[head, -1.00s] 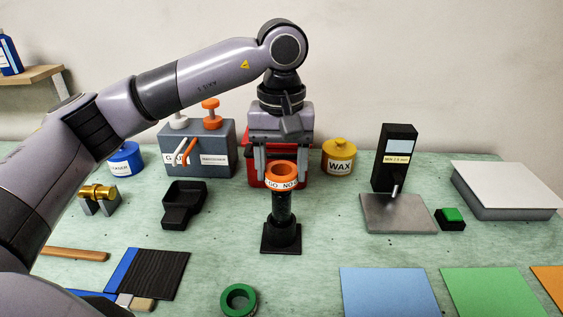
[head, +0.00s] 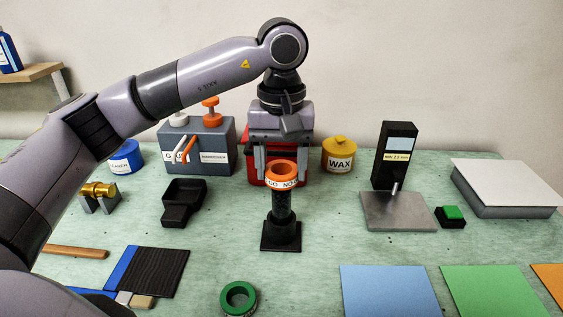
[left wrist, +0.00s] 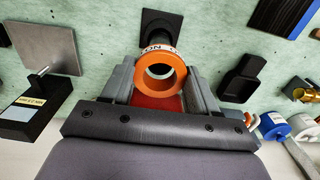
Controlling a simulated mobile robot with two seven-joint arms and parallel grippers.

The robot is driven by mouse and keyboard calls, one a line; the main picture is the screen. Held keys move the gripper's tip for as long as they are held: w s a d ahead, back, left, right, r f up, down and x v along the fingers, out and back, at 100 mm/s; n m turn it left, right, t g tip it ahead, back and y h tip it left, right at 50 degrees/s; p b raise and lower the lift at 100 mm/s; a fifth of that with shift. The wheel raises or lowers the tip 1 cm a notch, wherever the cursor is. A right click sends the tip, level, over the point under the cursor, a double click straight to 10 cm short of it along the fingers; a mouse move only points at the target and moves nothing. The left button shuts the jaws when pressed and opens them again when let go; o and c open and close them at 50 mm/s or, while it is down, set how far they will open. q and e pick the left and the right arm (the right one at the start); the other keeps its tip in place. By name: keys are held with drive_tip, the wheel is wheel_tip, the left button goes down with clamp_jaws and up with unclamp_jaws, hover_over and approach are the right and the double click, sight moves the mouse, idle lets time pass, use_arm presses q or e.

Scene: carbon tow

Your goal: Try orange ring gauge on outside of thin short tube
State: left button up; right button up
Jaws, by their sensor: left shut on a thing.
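The orange ring gauge (head: 281,168), with a white lettered band, is held between the fingers of my left gripper (head: 281,165). The dark thin short tube (head: 282,205) stands upright on a black square base (head: 281,238) below it. In the head view the ring lines up with the tube's upper end and hides it. I cannot tell whether the ring is around the tube or just above it. In the left wrist view the ring (left wrist: 160,73) sits between the two fingers, with the base (left wrist: 160,24) beyond. My right gripper is out of view.
Behind stand a red box (head: 270,183), a grey gauge block (head: 200,150) and a yellow wax pot (head: 339,154). A black tray (head: 183,203) is left of the stand, a measuring post (head: 394,155) right. A green ring (head: 238,298) lies in front.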

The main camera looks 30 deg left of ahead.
use_arm(q)
drive_tip(key=shift+f+b, duration=0.6)
drive_tip(key=shift+f, duration=0.35)
idle(1.6)
drive_tip(key=shift+r, duration=0.15)
drive_tip(key=shift+r+p, duration=1.55)
drive_tip(key=shift+r, duration=0.4)
